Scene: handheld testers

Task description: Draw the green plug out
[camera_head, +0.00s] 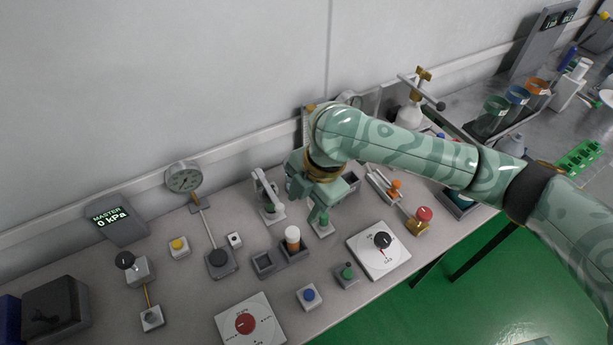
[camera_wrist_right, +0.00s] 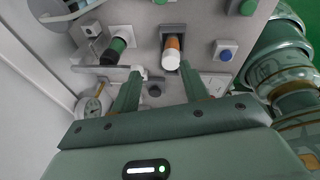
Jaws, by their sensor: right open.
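A stubby green cylinder with a black end, which looks like the green plug (camera_wrist_right: 119,44), shows in the right wrist view, left of centre. It stands apart from the gripper fingers, beyond the left finger. My right gripper (camera_head: 308,207) points down over the bench. Its two fingers are spread with nothing between them, also in the right wrist view (camera_wrist_right: 160,78). My left gripper is not in view.
A white-topped orange cylinder (camera_head: 292,234) stands in a dark holder in front of the gripper. A lever fixture (camera_head: 268,199) stands left of it. A blue button (camera_head: 308,296), a green knob (camera_head: 347,273) and a dial plate (camera_head: 370,260) lie nearer the front edge.

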